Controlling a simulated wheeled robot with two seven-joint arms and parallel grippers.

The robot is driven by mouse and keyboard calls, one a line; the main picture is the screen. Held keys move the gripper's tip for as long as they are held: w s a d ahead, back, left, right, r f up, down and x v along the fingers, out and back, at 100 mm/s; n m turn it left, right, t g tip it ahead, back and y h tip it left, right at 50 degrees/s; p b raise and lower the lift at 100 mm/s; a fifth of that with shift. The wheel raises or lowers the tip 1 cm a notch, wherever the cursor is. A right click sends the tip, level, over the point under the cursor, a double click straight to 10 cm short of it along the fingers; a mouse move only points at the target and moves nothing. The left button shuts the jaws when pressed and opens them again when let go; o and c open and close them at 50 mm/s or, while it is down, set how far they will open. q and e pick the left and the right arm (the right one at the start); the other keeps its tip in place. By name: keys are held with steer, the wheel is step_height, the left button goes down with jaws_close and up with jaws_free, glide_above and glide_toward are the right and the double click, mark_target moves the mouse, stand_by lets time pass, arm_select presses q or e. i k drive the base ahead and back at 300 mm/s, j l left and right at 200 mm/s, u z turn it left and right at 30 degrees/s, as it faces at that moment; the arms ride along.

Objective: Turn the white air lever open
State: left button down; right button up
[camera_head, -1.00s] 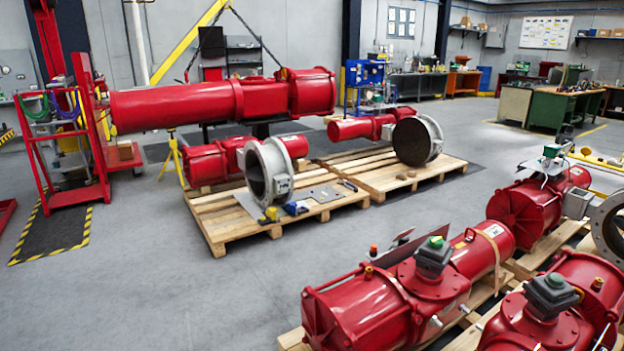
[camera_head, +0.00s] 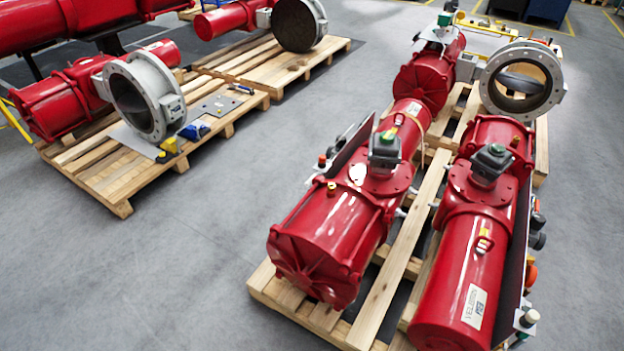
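I cannot make out a white air lever with certainty. A red valve actuator (camera_head: 325,240) with a dark box with a green top (camera_head: 385,150) lies on a pallet in the middle. A second red actuator (camera_head: 465,265) with a white label lies to its right. Small fittings line this one's right side, among them an orange-red one (camera_head: 530,276) and a pale knob (camera_head: 529,318) near the lower right. They are too small to tell whether one is the lever. Neither of my grippers is in view.
A wooden pallet (camera_head: 382,297) carries the actuators. Behind them is another red actuator (camera_head: 425,80) and a grey flanged valve (camera_head: 521,80). Another pallet (camera_head: 115,200) at the left holds a red actuator with a flanged valve (camera_head: 142,98). Grey floor (camera_head: 200,265) is clear between the pallets.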

mark_target(309, 181)
steer(key=j+z, duration=0.15)
steer(key=z, duration=0.35)
steer(key=i+j+z, duration=0.15)
steer(key=j+z, duration=0.3)
steer(key=j, duration=0.15)
steer(key=j+z, duration=0.4)
steer(key=j, duration=0.2)
steer(key=j+z, duration=0.45)
steer(key=j, duration=0.25)
